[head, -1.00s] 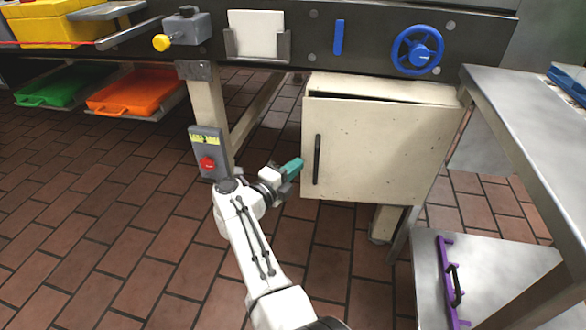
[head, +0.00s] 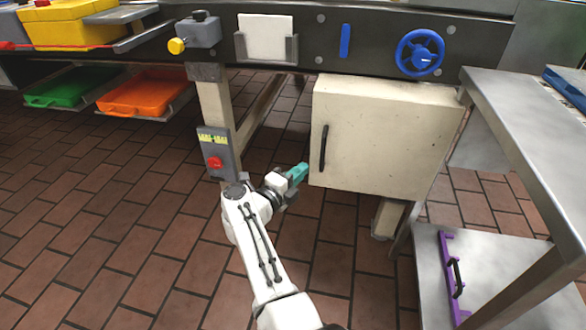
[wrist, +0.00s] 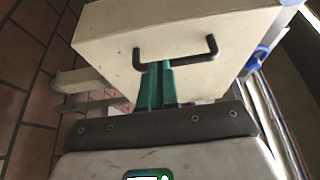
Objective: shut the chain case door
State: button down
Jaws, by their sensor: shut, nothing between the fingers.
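The chain case (head: 395,86) is a cream box under the black machine rail. Its door (head: 378,145) sits flush against the box, with no gap showing along its top edge. A dark vertical handle (head: 323,148) is on the door's left side. My gripper (head: 300,171) is shut and empty, with teal fingers, just left of the door's lower left edge. In the wrist view the fingers (wrist: 157,85) point at the door face (wrist: 185,35) and overlap the dark handle (wrist: 209,48). I cannot tell whether they touch the door.
A grey post box with a red button (head: 215,163) stands left of my arm. A steel table (head: 520,130) and a lower shelf with a purple-backed handle (head: 447,275) are at the right. Orange (head: 140,93) and green (head: 60,90) trays sit at the back left. The brick floor at left is open.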

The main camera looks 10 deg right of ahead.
jog(key=s+a, duration=0.5)
jog(key=a, duration=0.4)
